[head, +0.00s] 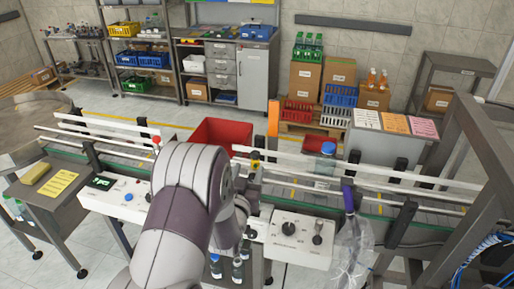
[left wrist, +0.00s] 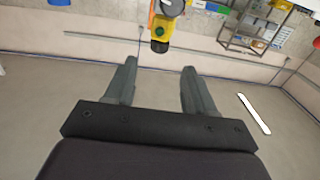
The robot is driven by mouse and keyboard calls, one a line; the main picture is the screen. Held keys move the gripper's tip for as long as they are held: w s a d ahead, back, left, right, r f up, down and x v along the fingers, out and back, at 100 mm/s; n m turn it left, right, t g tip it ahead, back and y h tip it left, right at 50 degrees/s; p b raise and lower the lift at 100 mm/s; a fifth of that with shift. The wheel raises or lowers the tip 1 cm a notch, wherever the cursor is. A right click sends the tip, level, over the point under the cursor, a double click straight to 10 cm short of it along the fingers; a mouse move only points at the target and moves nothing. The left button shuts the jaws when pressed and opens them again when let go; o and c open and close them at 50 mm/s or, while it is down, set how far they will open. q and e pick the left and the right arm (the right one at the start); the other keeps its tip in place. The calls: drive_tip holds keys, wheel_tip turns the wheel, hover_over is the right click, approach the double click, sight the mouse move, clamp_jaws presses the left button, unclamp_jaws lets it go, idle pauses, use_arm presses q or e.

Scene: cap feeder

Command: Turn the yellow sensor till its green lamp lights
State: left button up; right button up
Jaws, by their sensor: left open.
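The yellow sensor (left wrist: 160,36) shows at the top middle of the left wrist view, with a small round green spot on its face. I cannot tell whether that lamp is lit. In the head view only a small yellow part of the sensor (head: 256,156) shows by the conveyor rail, just beyond my left gripper (head: 251,178). My left gripper also shows in the left wrist view (left wrist: 157,64), its two fingers apart and nothing between them. The sensor lies beyond the fingertips, roughly in line with the gap. My right gripper is in neither view.
A conveyor with white guide rails (head: 390,174) runs across the head view. White control boxes stand left (head: 115,197) and right (head: 300,238) of my arm. A blue-capped bottle (head: 326,160) is on the belt, right of the gripper. A clear bag (head: 350,248) hangs at the right.

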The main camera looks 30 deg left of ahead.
sight(255, 158)
use_arm(q)
drive_tip(key=p+x, duration=0.3)
drive_tip(key=x, duration=0.7)
drive_tip(key=shift+w, duration=0.3)
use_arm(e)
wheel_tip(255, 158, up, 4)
